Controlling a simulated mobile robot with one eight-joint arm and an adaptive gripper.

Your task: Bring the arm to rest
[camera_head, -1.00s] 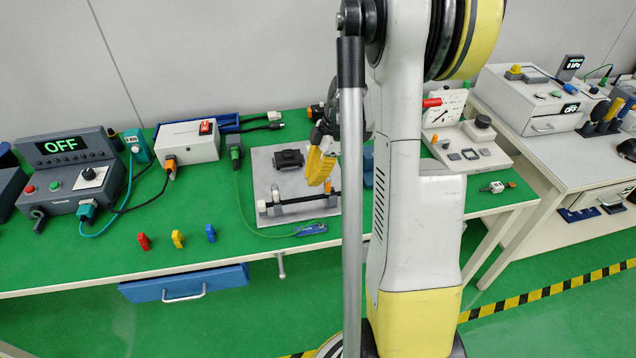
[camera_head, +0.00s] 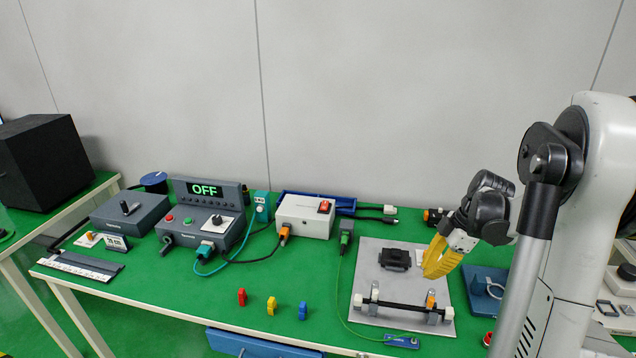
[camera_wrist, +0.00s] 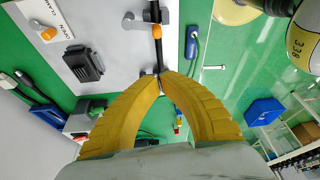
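My gripper (camera_head: 438,260) has yellow ribbed fingers and hangs pointing down above the grey plate (camera_head: 380,294) on the green bench. In the wrist view my gripper (camera_wrist: 163,78) shows its two fingers curving together until the tips meet, with nothing visible held between them. A black rod (camera_head: 402,306) on clamp supports lies on the plate just below the fingers. In the wrist view the rod (camera_wrist: 157,55) shows beyond the fingertips. The fingers look apart from it, but the exact gap is hard to tell.
A black block (camera_head: 395,259) sits on the plate. A blue stand (camera_head: 484,290) is right of it. A white box with a red switch (camera_head: 304,216) and a console reading OFF (camera_head: 203,232) stand left.

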